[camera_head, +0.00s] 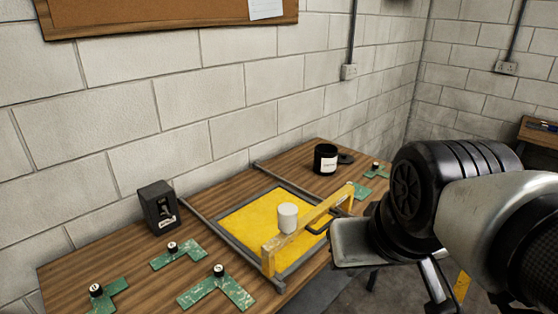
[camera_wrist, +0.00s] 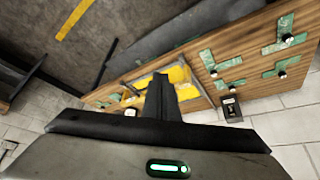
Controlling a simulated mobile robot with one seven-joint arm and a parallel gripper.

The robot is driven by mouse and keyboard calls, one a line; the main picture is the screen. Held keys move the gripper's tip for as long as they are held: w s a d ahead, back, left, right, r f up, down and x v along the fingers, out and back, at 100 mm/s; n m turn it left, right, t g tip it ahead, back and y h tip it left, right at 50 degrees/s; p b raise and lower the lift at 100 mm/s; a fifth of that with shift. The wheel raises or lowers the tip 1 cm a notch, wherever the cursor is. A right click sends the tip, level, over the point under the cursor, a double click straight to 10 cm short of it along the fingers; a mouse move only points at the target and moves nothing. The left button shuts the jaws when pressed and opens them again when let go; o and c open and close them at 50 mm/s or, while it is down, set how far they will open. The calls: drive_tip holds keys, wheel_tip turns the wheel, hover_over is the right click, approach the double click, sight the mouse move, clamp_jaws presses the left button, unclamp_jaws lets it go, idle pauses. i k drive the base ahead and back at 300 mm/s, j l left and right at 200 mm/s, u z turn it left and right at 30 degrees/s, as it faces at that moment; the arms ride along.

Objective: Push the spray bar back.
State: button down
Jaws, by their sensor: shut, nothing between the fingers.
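The spray bar (camera_head: 312,218) is a yellow beam lying across the near right side of a yellow panel (camera_head: 242,217). A dark handle (camera_head: 319,229) sticks out from its near side. A white cylinder (camera_head: 287,213) stands at the bar; I cannot tell whether it is on it or just behind it. Grey rails (camera_head: 222,229) run along both sides of the panel. My gripper (camera_head: 434,285) is to the right of the bar, apart from it in the head view. Its fingers are shut and empty in the wrist view (camera_wrist: 160,82), where they partly hide the panel (camera_wrist: 184,84).
Green L-shaped plates with black knobs (camera_head: 178,255) lie at the table's left and far right. A black box (camera_head: 159,206) stands at the back left and a black jar (camera_head: 325,158) at the back right. A block wall (camera_head: 200,100) borders the wooden table (camera_head: 115,263).

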sight(291, 228)
drive_tip(key=i+l, duration=0.15)
drive_tip(key=l, duration=0.15)
drive_tip(key=i+l+u, duration=0.15)
drive_tip(key=l, duration=0.15)
drive_tip(key=i+l, duration=0.15)
drive_tip(key=l, duration=0.15)
drive_tip(key=i+l+u, duration=0.1)
drive_tip(key=l, duration=0.25)
drive_tip(key=i, duration=0.05)
